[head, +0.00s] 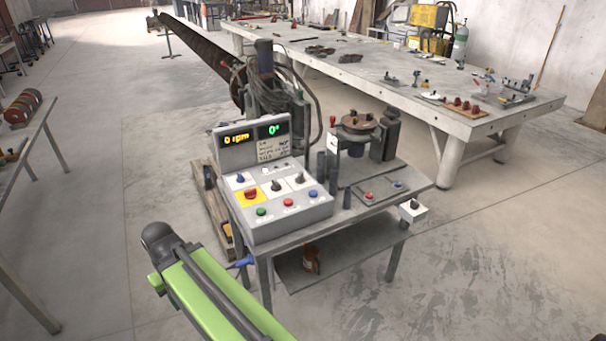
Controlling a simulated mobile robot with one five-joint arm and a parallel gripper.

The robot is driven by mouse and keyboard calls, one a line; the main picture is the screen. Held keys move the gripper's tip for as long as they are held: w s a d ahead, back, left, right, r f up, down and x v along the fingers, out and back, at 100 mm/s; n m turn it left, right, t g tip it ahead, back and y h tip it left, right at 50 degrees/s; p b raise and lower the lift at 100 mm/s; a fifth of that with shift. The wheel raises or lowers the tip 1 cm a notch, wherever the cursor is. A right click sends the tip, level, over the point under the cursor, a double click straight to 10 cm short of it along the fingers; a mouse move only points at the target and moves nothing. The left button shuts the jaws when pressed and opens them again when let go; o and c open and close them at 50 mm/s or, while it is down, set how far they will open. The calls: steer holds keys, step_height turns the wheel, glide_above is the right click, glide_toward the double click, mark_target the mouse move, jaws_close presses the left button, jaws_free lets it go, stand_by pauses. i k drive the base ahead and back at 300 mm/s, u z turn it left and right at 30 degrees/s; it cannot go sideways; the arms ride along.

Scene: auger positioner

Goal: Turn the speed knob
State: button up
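A grey control console (285,223) stands on the left of a small metal table. Its upright panel has an amber display (237,139) reading "0 rpm" and a green display (273,130) reading "0°". The sloped face carries a blue knob (240,179), a middle black knob (276,186) and a right black knob (299,179). Their labels are too small to read, so I cannot tell which is the speed knob. My green arm is at lower left, left of the console and apart from the knobs. I cannot make out my gripper.
A red emergency button (251,193) on yellow and green, red and blue push buttons share the console. A white box (412,211) with a black knob is at the small table's right edge. A long workbench (390,85) stands behind. The floor at right is clear.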

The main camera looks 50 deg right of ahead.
mark_target(300, 179)
steer(key=z, duration=0.05)
steer(key=i, duration=0.9)
steer(key=u, duration=0.05)
